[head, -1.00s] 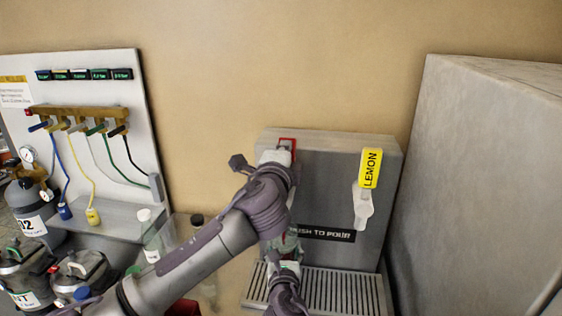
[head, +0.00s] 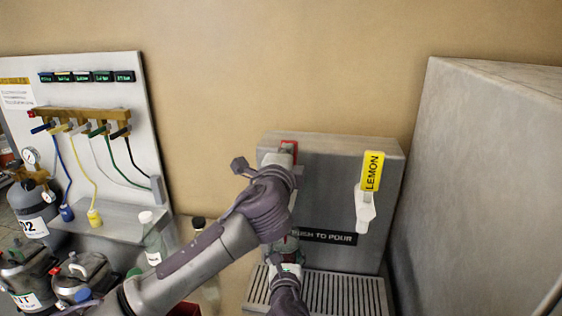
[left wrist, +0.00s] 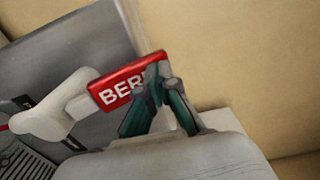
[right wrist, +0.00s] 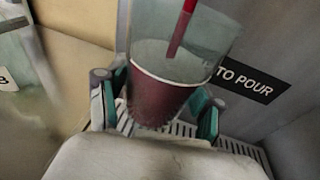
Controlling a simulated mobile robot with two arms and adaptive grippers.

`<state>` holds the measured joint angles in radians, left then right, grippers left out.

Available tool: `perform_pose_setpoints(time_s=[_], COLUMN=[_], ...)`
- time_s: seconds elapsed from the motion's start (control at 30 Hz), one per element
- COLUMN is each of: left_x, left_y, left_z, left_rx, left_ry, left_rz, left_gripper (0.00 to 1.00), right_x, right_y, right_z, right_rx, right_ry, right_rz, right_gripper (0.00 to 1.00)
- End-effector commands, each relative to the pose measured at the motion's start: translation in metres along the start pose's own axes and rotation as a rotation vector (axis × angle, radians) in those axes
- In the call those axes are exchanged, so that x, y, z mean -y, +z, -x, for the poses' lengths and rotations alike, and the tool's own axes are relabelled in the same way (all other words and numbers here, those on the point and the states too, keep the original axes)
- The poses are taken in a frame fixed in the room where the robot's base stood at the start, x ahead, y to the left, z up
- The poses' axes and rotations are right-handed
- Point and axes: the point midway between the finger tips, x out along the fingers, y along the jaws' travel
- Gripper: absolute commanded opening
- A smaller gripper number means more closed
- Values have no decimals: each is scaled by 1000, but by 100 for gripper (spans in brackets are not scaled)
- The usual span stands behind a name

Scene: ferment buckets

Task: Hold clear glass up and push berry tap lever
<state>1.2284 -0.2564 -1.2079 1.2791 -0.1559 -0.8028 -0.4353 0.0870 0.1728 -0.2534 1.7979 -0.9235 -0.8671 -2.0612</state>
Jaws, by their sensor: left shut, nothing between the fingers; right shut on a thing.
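The berry tap lever has a red label (left wrist: 125,85) reading "BER", its end hidden behind my left gripper (left wrist: 158,75). That gripper is shut and empty, its fingertips against the label. A red stream (right wrist: 183,28) runs into the glass from above. Dark red liquid with a pale top fills its lower part. The spout is out of the right wrist view.
The yellow LEMON lever (head: 372,171) stands to the right on the same grey dispenser (head: 330,165). The slatted drip tray (head: 340,292) lies below. A large grey box (head: 490,170) stands at right. Bottles (head: 153,240) and kegs (head: 82,272) stand at left.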

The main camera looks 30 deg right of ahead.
Motion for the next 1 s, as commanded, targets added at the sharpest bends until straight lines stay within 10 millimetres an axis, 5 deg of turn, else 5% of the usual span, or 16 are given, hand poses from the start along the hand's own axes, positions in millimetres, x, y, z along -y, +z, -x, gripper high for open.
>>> perform_pose_setpoints(time_s=[0.27,0.7,1.0], left_x=[14,52,60], left_y=[1,0,0], left_z=[30,110,128], left_rx=[-1,-2,-1], left_ry=[-3,-5,-2], left_rz=[2,1,0], left_gripper=[0,0,0], right_x=[0,0,0], right_y=[2,2,2], right_z=[0,0,0], right_rx=[3,3,3], right_ry=[1,0,0], right_rz=[-1,-1,-1], right_gripper=[23,23,23])
